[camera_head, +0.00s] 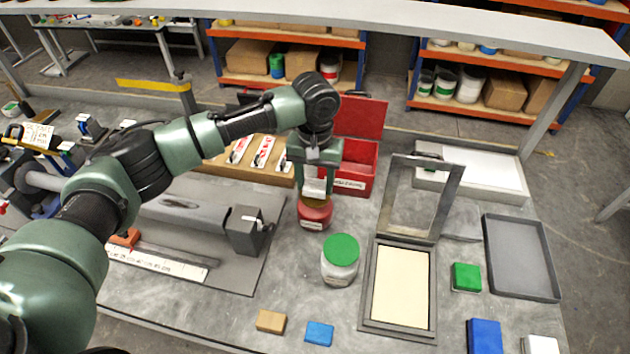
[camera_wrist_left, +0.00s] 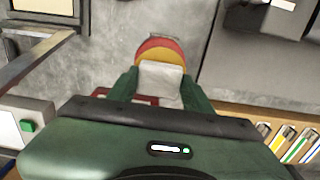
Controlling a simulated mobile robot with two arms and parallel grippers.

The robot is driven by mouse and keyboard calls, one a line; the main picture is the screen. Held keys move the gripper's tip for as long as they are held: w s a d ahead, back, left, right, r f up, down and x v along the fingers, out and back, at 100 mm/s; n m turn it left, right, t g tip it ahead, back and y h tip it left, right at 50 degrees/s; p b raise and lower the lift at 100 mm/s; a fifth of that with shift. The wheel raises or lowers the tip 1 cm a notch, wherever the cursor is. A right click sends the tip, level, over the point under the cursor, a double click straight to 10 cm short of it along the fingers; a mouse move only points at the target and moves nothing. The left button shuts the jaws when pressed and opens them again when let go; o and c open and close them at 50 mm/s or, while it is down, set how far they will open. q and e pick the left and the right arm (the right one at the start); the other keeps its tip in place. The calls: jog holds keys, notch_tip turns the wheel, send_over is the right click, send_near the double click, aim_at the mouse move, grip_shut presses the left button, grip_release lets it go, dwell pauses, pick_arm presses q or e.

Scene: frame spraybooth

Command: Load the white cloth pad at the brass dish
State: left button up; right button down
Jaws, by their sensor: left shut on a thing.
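My left gripper (camera_head: 316,186) points down over a red round container (camera_head: 314,216) in the middle of the bench. In the left wrist view the green fingers of my left gripper (camera_wrist_left: 160,88) are shut on the white cloth pad (camera_wrist_left: 162,76). The brass dish (camera_wrist_left: 153,53) shows as a yellow-gold disc inside the red rim, just beyond the pad. The pad covers part of the dish; I cannot tell whether they touch. My right gripper is not in view.
A jar with a green lid (camera_head: 340,254) stands close in front of the red container. An open red box (camera_head: 358,168) is behind. A hinged frame (camera_head: 402,285) is to the right, a grey block (camera_head: 243,232) to the left. Small blocks lie near the front edge.

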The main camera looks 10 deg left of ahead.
aim_at(315, 185)
pick_arm(q)
jog(key=shift+f, duration=0.1)
dwell(0.3)
jog(key=shift+f, duration=0.95)
dwell(1.1)
jog(key=shift+r, duration=0.1)
notch_tip(315, 185, up, 7)
jog(key=p, duration=0.8)
dwell(0.4)
dwell(0.4)
